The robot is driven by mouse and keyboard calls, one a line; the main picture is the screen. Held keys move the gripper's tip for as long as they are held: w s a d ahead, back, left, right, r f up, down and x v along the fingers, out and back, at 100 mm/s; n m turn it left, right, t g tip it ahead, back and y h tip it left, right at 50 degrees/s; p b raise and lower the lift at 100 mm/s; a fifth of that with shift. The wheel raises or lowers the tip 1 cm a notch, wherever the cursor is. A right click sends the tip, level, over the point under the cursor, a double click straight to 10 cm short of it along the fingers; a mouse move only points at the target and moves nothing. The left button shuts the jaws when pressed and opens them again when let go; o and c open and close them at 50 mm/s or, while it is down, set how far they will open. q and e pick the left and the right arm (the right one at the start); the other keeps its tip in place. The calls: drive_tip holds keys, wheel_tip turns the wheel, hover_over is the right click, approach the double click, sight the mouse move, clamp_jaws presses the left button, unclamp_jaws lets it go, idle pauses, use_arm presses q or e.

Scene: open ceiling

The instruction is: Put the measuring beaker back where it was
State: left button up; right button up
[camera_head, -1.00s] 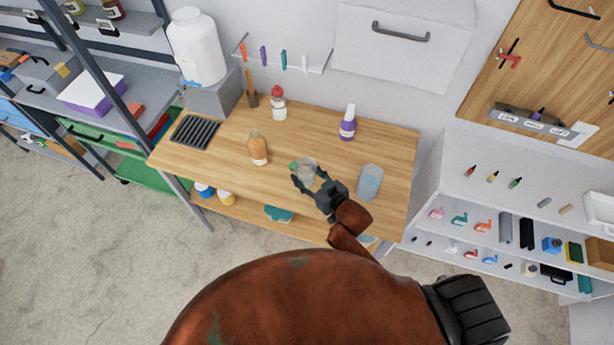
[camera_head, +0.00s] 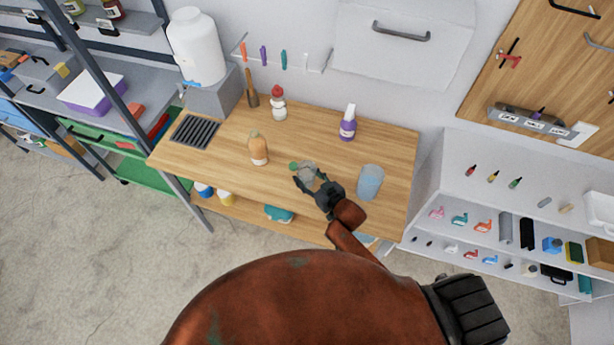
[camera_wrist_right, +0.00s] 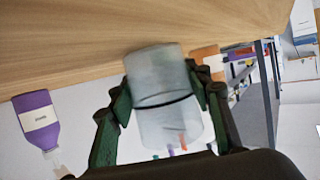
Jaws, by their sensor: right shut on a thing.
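The measuring beaker (camera_head: 308,168), a clear greyish cup, is at the middle of the wooden workbench in the head view. My right gripper (camera_head: 306,183) is shut on it. In the right wrist view the translucent beaker (camera_wrist_right: 163,95), with a dark line around it, sits between the two green-and-black fingers (camera_wrist_right: 165,110). The bench top lies close to one end of it; I cannot tell whether they touch. My left gripper is not in view.
A dark grate (camera_head: 194,132) is at the left end. Bare wood lies between them.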

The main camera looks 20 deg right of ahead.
drive_tip(key=shift+f, duration=0.15)
drive_tip(key=o, duration=1.3)
drive_tip(key=v, duration=1.2)
drive_tip(key=shift+r, duration=0.2)
